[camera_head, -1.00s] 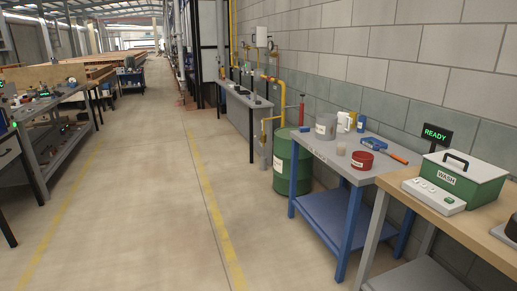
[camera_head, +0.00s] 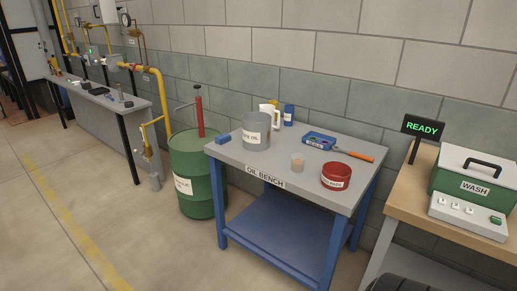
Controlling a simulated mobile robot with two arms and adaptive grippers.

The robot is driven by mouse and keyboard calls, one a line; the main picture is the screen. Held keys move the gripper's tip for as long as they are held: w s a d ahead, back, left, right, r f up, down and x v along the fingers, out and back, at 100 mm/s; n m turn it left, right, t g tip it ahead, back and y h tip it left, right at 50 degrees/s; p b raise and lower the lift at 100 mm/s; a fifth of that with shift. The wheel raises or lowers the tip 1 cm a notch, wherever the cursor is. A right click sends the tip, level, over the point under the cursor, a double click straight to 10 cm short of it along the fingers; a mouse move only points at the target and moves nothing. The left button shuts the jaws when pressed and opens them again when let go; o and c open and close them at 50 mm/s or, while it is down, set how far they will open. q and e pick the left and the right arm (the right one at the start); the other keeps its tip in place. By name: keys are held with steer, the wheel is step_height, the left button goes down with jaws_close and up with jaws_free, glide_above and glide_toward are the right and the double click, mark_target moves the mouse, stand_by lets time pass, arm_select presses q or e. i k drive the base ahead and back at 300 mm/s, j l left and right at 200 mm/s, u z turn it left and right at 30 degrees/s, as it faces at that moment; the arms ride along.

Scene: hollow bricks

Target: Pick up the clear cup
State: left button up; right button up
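A small clear cup (camera_head: 298,162) stands on the grey top of the oil bench (camera_head: 232,155), near its middle. It looks slightly brownish, and I cannot tell whether anything is in it. It stands between a grey labelled bucket (camera_head: 256,131) on the left and a red labelled bowl (camera_head: 336,175) on the right, apart from both. Neither of my grippers shows in the head view.
A green drum (camera_head: 197,170) is left of the bench. A green wash box (camera_head: 472,177) sits on the wooden table right. Floor is free at left.

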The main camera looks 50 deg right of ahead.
mark_target(298, 163)
steer(key=i+j+z, duration=0.15)
steer(key=i+z, duration=0.3)
steer(key=i, duration=0.15)
steer(key=i+j+z, duration=0.3)
steer(key=i+z, duration=0.15)
steer(key=i+j+z, duration=0.45)
steer(key=i+j, duration=0.1)
steer(key=i, duration=0.05)
